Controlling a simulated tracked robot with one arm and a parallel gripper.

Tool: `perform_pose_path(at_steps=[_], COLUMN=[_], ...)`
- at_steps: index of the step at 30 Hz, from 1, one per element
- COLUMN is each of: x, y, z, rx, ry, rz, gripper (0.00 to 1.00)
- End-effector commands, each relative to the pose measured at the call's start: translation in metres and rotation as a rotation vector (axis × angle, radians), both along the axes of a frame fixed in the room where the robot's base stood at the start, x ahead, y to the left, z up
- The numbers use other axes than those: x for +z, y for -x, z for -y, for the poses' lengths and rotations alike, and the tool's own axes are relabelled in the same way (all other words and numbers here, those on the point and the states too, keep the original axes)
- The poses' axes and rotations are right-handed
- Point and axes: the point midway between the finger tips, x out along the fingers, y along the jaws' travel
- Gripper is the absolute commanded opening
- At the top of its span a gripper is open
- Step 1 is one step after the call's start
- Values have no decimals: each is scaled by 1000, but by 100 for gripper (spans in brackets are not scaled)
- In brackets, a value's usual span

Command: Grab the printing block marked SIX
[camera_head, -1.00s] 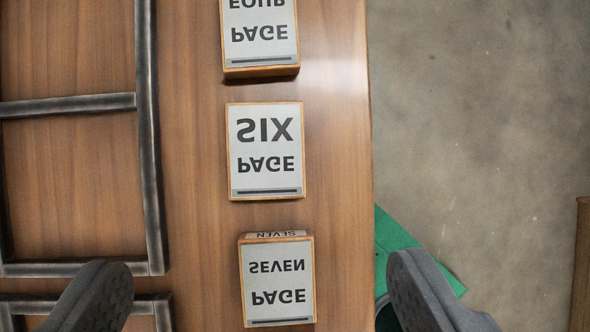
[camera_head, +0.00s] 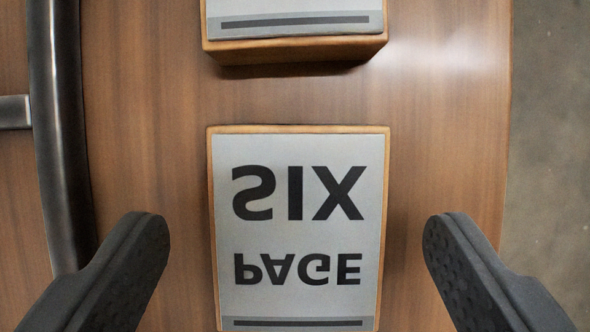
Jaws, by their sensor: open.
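The printing block marked SIX (camera_head: 298,225) lies flat on the wooden table, its grey face up with mirrored letters reading PAGE SIX. It fills the lower middle of the view, and its near edge is at the bottom of the picture. My gripper (camera_head: 296,232) is open and empty. One dark finger is to the left of the block and one to the right, with a gap on each side. Neither finger appears to touch the block.
Another block (camera_head: 295,28) lies just beyond, its lettering out of view. A dark metal frame (camera_head: 62,150) lies on the table (camera_head: 450,130) at the left. The table's right edge drops to a grey floor (camera_head: 552,150).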

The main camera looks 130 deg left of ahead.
Motion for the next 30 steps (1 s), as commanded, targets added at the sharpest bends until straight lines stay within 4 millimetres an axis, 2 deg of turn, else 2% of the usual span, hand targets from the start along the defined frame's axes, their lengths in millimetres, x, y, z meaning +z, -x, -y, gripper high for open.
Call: perform_pose_path(at_steps=[3,9,12,15,25,30], x=[-11,-10,-9,-9,-8,1], y=[-2,-2,-2,-2,-3,-3], z=[3,3,3,3,3,3], rx=[-1,1,1,1,1,1], ry=[0,0,0,0,0,1], rz=[-3,-2,-2,-2,0,0], gripper=[76,76,49,26,26,26])
